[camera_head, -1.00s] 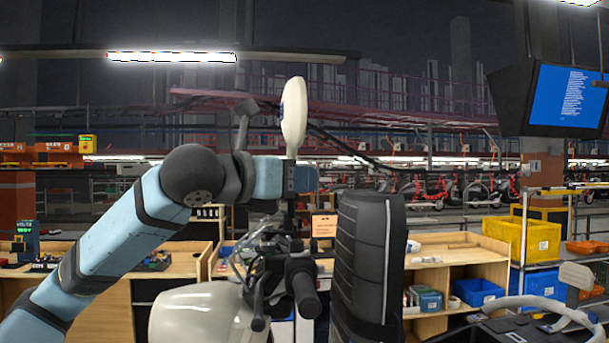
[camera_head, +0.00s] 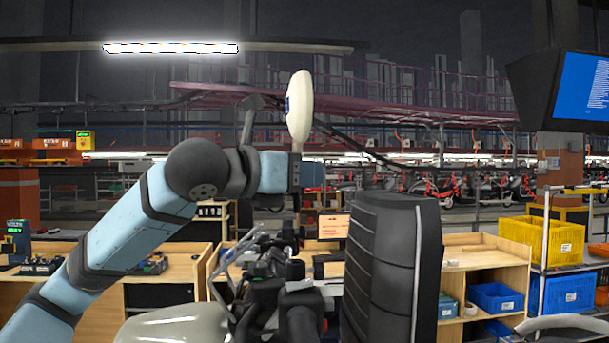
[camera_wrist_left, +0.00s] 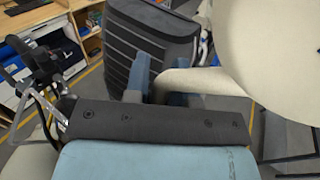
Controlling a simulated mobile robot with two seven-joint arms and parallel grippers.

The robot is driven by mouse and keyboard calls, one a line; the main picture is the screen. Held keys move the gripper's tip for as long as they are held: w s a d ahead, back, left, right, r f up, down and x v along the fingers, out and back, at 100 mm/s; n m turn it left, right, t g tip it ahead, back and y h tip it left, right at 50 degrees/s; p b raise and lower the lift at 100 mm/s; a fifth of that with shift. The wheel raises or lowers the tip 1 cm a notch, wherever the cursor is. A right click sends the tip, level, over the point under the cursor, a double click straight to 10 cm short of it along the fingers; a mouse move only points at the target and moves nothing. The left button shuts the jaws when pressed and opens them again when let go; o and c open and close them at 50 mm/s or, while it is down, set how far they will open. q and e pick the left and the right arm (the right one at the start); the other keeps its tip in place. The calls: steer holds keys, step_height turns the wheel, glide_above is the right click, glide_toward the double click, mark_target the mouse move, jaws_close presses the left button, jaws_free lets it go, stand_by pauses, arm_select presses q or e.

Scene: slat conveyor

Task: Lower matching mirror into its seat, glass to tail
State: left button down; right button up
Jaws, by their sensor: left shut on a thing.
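My left gripper (camera_head: 306,176) is shut on the stem of a cream mirror (camera_head: 300,108) and holds it upright in the air. In the left wrist view the mirror (camera_wrist_left: 285,45) fills the upper right, and its stem runs to the gripper's blue fingers (camera_wrist_left: 150,84). The glass face cannot be made out. The scooter's dark handlebar (camera_head: 288,290) is below the gripper, apart from the mirror. Its mirror seat cannot be made out among the dark parts. The cream scooter body (camera_head: 175,326) shows at the bottom. My right gripper is not in view.
A tall black ribbed part (camera_head: 392,268) stands close to the right of the handlebar. Wooden benches (camera_head: 180,268) are behind, with blue bins (camera_head: 497,298) and a yellow crate (camera_head: 541,241) at right. A monitor (camera_head: 575,90) hangs upper right. The air around the mirror is clear.

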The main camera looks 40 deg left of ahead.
mark_target(294, 210)
arm_select(q)
steer(key=shift+s+d+f+b, duration=0.15)
steer(key=shift+s+f+b, duration=0.05)
steer(key=shift+f+b, duration=0.4)
step_height(294, 210, down, 4)
steer(key=b, duration=0.4)
steer(key=shift+w+r, duration=0.1)
steer(key=shift+f+b, duration=0.6)
steer(key=shift+f, duration=0.25)
